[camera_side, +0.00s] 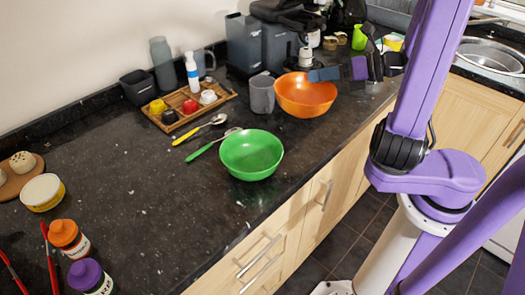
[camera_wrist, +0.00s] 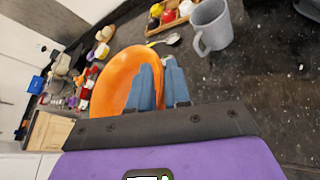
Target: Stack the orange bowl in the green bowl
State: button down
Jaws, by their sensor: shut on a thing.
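The orange bowl (camera_side: 300,100) is at the back of the counter beside the grey mug, and it also shows in the wrist view (camera_wrist: 115,82). My gripper (camera_side: 318,75) is shut on the right side of its rim. In the wrist view its blue fingers (camera_wrist: 162,85) sit at the bowl's edge, one overlapping the bowl. I cannot tell whether the bowl touches the counter. The green bowl (camera_side: 252,156) stands upright and empty on the counter, in front and to the left of the orange bowl. It does not show in the wrist view.
A grey mug (camera_side: 262,94) stands close left of the orange bowl. A green spoon (camera_side: 214,143) lies left of the green bowl, and a yellow-handled spoon (camera_side: 199,129) lies behind it. A wooden tray (camera_side: 172,116) holds small items. The counter's left-middle (camera_side: 140,190) is clear.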

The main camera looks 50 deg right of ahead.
aim_at(282, 94)
jog(key=s+a+r+n+g+y, duration=0.1)
jog(key=s+a, duration=0.1)
jog(key=a, duration=0.1)
jog(key=s+a+r+n+g+y, duration=0.1)
jog(key=s+a+n, duration=0.1)
jog(key=a, duration=0.1)
jog(key=s+a+r+n+g+y, duration=0.1)
jog(key=s+a+y, duration=0.1)
jog(key=a, duration=0.1)
jog(key=shift+a+n+g, duration=0.3)
jog(key=shift+n, duration=0.1)
jog(key=shift+w+a, duration=0.1)
jog(key=shift+a, duration=0.15)
jog(key=w+f, duration=0.1)
jog(key=w, duration=0.1)
jog(key=w+a+f, duration=0.1)
jog(key=w, duration=0.2)
jog(key=w+a+f, duration=0.1)
jog(key=w+f, duration=0.1)
jog(key=w, duration=0.1)
jog(key=shift+w, duration=0.1)
jog(key=w+f, duration=0.2)
jog(key=w+a+f, duration=0.1)
jog(key=w+f, duration=0.1)
jog(key=shift+f, duration=0.4)
jog(key=shift+w+f, duration=0.4)
jog(key=shift+f, duration=1.65)
jog(key=shift+f, duration=0.3)
jog(key=c, duration=1.1)
grip_release()
